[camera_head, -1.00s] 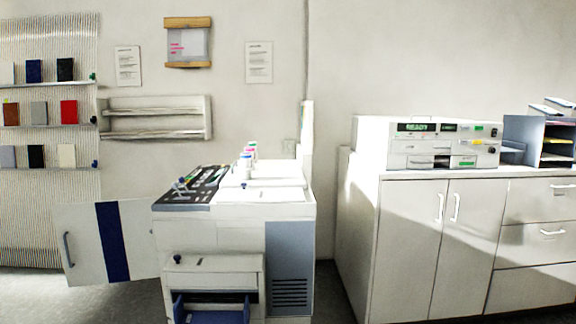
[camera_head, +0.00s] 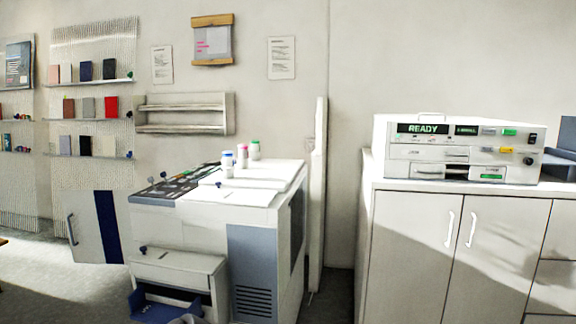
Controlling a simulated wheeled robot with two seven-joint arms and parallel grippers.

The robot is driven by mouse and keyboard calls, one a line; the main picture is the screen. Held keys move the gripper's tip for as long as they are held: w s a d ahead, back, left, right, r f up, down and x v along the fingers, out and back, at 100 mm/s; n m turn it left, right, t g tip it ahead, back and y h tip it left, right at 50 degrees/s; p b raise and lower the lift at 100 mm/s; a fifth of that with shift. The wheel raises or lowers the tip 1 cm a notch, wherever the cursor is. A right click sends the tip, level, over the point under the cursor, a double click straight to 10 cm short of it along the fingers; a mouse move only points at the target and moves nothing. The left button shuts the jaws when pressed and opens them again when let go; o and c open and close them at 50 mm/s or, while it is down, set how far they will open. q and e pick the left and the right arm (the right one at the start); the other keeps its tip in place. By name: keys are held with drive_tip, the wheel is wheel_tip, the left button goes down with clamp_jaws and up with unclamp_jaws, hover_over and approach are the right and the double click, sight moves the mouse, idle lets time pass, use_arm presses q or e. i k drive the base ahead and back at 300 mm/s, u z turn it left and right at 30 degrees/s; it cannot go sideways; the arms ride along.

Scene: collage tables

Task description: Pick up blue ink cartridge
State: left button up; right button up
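A small white bottle-like cartridge with a blue cap (camera_head: 227,164) stands upright on top of the white printer (camera_head: 245,199). A similar one with a pink cap (camera_head: 242,156) stands just behind it to the right. One with a green cap (camera_head: 255,150) stands a little further back. All three are small in the view, so their labels are unclear. Neither of my grippers shows clearly in the head view. A small grey shape at the bottom edge below the printer is too cut off to identify.
The printer's open door (camera_head: 86,228) swings out on the left, and a blue tray (camera_head: 163,308) sticks out low in front. A narrow floor gap separates the printer from the white cabinet (camera_head: 412,240) carrying the READY machine (camera_head: 455,152). Floor at left is mostly clear.

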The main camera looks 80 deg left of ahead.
sight(228, 157)
drive_tip(key=u, duration=3.25)
drive_tip(key=i, duration=1.2)
drive_tip(key=z, duration=0.8)
